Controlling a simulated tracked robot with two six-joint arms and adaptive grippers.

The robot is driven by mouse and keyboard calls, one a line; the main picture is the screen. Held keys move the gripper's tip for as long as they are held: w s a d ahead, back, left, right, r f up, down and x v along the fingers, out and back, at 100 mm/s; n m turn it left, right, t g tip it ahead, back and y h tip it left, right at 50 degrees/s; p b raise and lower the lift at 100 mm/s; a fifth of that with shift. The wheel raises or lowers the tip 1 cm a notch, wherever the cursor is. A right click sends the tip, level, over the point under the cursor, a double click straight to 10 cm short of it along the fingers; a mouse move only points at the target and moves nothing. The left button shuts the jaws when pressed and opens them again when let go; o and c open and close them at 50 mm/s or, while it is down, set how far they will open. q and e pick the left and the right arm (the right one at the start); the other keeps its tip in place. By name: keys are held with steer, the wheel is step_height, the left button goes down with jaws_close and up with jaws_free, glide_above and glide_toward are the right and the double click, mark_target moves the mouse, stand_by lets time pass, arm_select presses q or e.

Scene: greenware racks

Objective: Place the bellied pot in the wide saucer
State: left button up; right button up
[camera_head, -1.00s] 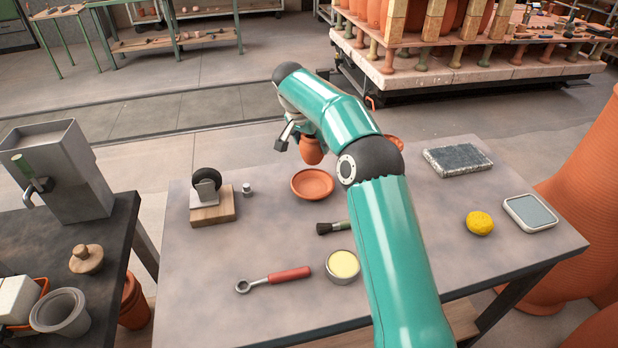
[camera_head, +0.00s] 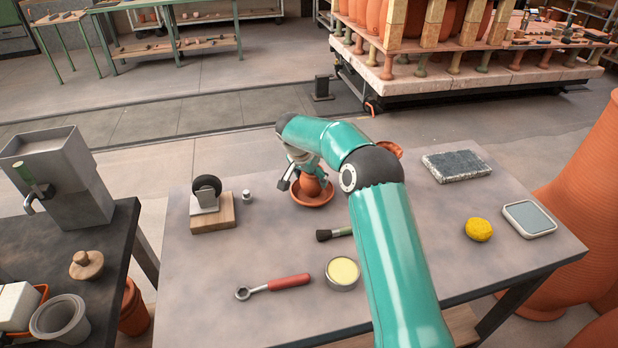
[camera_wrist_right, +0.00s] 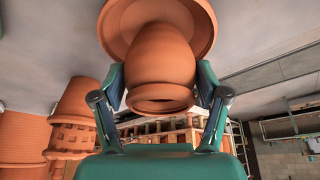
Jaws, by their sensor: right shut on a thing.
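The bellied pot (camera_head: 311,186), plain terracotta, is at the open terracotta saucer (camera_head: 327,201) at the back middle of the table. In the right wrist view the pot (camera_wrist_right: 160,62) is between the two fingers of my right gripper (camera_wrist_right: 160,84), with the saucer (camera_wrist_right: 205,30) right behind its base. My right gripper (camera_head: 304,172) is shut on the pot from above. The pot appears upright inside the saucer's rim; I cannot tell whether its base touches the saucer. My left gripper is not in view.
Another terracotta piece (camera_head: 390,149) is partly hidden behind my right arm. A brush (camera_head: 335,234), a yellow-filled tin (camera_head: 342,273) and a red-handled tool (camera_head: 280,283) lie nearer. A wheeled block (camera_head: 212,213) and small metal weight (camera_head: 246,197) stand left; a sponge (camera_head: 479,229) lies right.

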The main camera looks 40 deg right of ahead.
steer(key=o, duration=1.3)
steer(key=shift+r, duration=0.1)
steer(key=b+v, duration=0.1)
steer(key=v, duration=1.1)
